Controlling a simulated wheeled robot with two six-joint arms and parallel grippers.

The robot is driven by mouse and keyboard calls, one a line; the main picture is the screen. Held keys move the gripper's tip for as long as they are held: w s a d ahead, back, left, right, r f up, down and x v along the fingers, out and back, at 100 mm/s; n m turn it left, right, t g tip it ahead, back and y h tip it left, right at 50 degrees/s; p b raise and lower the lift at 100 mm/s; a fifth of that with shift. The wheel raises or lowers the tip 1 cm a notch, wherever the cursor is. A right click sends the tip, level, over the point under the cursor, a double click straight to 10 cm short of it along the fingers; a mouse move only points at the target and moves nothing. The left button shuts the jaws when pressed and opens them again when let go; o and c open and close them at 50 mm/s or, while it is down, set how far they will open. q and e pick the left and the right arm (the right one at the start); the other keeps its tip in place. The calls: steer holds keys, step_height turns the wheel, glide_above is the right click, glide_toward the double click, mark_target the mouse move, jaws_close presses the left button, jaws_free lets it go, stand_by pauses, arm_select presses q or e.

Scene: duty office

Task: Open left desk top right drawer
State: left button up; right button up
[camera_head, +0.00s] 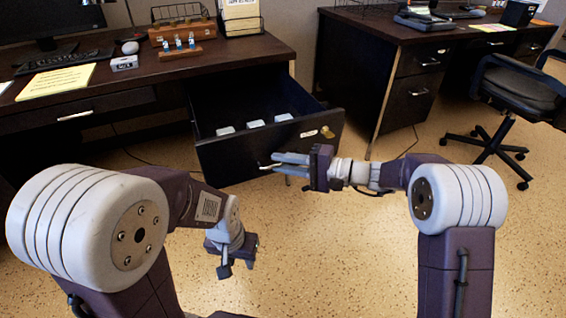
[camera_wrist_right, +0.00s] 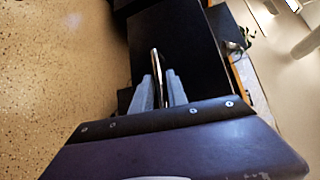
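The desk on the left (camera_head: 235,52) has its right-hand top drawer (camera_head: 225,160) pulled well out, with its inside in view. My right gripper (camera_head: 275,164) is at the drawer front, with one finger above and one below the metal handle (camera_head: 264,167). In the right wrist view the handle (camera_wrist_right: 156,62) runs between the two grey fingers (camera_wrist_right: 160,88), which look closed about it. My left gripper (camera_head: 228,262) hangs low, in front of the desk and apart from the drawer.
Several small white boxes (camera_head: 255,124) lie in the drawer, and a round brass-coloured piece (camera_head: 327,132) is on its front. A second desk (camera_head: 385,40) and an office chair (camera_head: 520,85) stand to the right. The speckled floor (camera_head: 330,260) in front is clear.

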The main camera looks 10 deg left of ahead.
steer(key=p+v, duration=0.4)
steer(key=v, duration=0.5)
steer(key=shift+r, duration=0.1)
